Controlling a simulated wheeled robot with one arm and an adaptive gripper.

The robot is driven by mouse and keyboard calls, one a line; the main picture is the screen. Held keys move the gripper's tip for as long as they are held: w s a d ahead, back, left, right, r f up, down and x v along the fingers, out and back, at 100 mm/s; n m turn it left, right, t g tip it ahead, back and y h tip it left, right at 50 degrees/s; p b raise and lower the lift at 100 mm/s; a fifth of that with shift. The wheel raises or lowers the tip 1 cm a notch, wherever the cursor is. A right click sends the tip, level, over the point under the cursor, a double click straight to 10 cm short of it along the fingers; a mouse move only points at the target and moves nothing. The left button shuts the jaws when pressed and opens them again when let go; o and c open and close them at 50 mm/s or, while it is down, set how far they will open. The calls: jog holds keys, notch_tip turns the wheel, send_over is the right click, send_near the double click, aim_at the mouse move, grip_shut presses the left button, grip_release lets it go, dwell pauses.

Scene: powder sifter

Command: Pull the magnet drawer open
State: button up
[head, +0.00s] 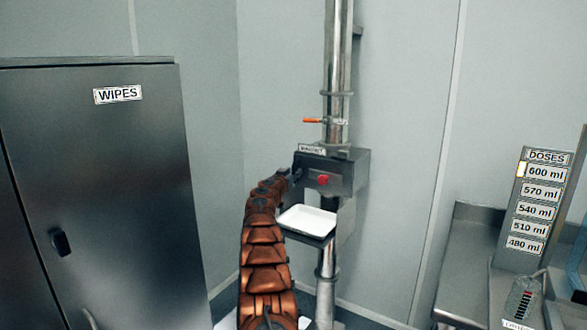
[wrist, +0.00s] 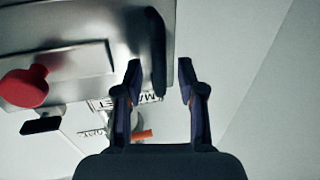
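The magnet drawer housing (head: 345,172) is a grey metal box on the vertical pipe, with a red knob (head: 323,180) on its front. The red knob also shows at the left of the wrist view (wrist: 24,87). A label partly reading MAGNET (head: 312,149) is on top of the box. A dark upright bar handle (wrist: 157,45) stands at the side of the metal front. My gripper (wrist: 160,64) is open, with one finger on each side of the handle in the wrist view; contact cannot be told. In the head view my gripper (head: 290,174) is at the box's left front.
A white tray (head: 308,221) sits on a ledge below the box. An orange-handled valve (head: 313,120) is on the pipe above. A WIPES cabinet (head: 100,190) stands left. A DOSES board (head: 541,200) and metal counter (head: 482,213) are at right.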

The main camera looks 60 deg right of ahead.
jog(key=shift+w+d+p, duration=0.15)
jog(key=shift+d+p, duration=0.4)
jog(key=shift+p, duration=0.65)
jog(key=shift+d+f, duration=0.1)
jog(key=shift+f, duration=0.15)
grip_shut()
